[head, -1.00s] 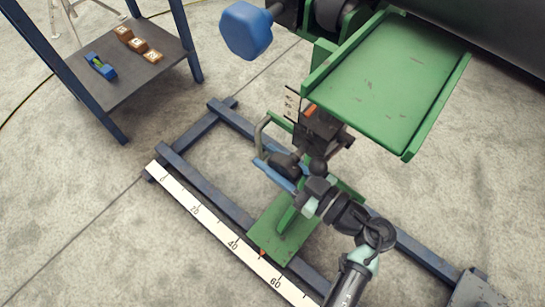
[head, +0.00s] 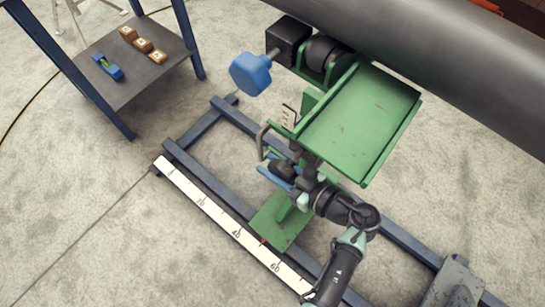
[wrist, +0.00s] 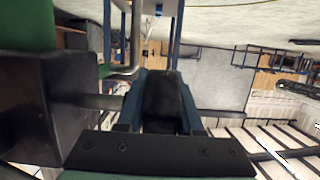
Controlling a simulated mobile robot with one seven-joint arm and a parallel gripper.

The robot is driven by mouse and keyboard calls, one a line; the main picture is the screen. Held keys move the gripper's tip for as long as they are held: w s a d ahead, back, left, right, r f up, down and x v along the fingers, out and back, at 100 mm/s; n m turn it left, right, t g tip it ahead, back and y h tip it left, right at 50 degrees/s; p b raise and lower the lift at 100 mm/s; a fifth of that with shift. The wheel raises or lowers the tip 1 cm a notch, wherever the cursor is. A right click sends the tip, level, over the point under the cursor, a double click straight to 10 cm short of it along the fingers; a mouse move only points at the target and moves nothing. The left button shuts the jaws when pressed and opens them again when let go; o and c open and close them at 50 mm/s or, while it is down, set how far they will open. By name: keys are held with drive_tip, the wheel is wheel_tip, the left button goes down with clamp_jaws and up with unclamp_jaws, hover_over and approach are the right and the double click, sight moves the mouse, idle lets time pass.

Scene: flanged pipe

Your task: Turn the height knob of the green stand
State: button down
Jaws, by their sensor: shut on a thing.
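The green stand (head: 280,222) rises from a floor frame and carries a green tray (head: 362,122). My gripper (head: 276,174) is at the stand's column, below the tray's left front corner. Its blue fingers are closed around a black knob (head: 284,168). In the wrist view the black knob (wrist: 165,98) sits between the two fingers, and a short shaft joins it to a dark block (wrist: 50,108) at the left. The exact turn of the knob cannot be read. The tray and my wrist partly hide the column.
A blue lobed knob (head: 250,74) sticks out at upper left by the rollers. A large dark pipe (head: 430,58) crosses at the top right. A bent grey handle (head: 262,140) is close to my gripper. A marked ruler (head: 222,219) lies along the frame. A shelf (head: 140,78) stands left.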

drive_tip(key=c, duration=0.6)
unclamp_jaws()
drive_tip(key=shift+o, duration=0.2)
drive_tip(key=p+v, duration=0.3)
drive_tip(key=v, duration=1)
drive_tip(key=shift+f, duration=0.1)
